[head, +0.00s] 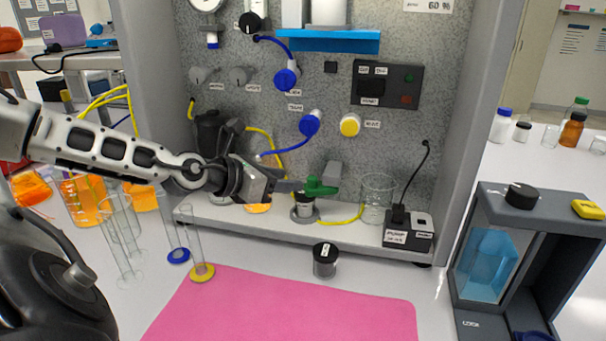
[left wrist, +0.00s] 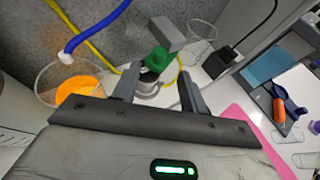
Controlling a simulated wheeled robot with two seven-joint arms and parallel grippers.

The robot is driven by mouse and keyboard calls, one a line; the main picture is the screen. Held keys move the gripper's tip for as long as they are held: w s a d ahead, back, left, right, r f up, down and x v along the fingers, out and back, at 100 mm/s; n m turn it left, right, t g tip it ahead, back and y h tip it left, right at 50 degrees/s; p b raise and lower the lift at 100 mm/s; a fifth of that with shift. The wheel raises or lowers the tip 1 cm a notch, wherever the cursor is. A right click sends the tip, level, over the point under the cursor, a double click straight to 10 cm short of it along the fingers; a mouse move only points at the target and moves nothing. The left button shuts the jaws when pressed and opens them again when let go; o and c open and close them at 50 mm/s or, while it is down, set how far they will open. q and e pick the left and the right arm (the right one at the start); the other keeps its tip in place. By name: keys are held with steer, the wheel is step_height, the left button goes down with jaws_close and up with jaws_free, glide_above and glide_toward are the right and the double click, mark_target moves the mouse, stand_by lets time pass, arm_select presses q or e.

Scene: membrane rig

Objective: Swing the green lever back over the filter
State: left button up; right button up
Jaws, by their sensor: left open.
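The green lever (head: 318,187) sits at the filter (head: 304,207), a small dark-topped cylinder on the rig's white ledge. In the left wrist view the green lever (left wrist: 158,59) stands above the grey filter body (left wrist: 147,84), with a grey block behind it. My left gripper (head: 292,187) reaches in from the left at lever height. In the left wrist view its two fingers (left wrist: 158,85) are apart, with the filter and lever just beyond and between them. I cannot tell whether a finger touches the lever. My right gripper is not in view.
A glass beaker (head: 378,198) and the pump switch box (head: 408,230) stand right of the filter. Glass cylinders (head: 198,250) stand at left. Yellow and blue tubes run near the filter.

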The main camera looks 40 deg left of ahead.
mark_target(308, 181)
arm_select(q)
steer(key=p+x, duration=0.1)
steer(key=x, duration=0.2)
steer(key=shift+w+a+f, duration=0.1)
steer(key=shift+w+f, duration=0.2)
steer(key=shift+f, duration=0.15)
steer(key=shift+w+f+b, duration=0.15)
steer(key=shift+w+b, duration=0.3)
steer(key=shift+b, duration=0.25)
steer(key=shift+w, duration=0.35)
steer(key=shift+w+d+b, duration=0.2)
steer(key=shift+b, duration=0.1)
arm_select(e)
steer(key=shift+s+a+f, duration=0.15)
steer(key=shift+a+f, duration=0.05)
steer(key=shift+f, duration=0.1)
arm_select(q)
jaws_close()
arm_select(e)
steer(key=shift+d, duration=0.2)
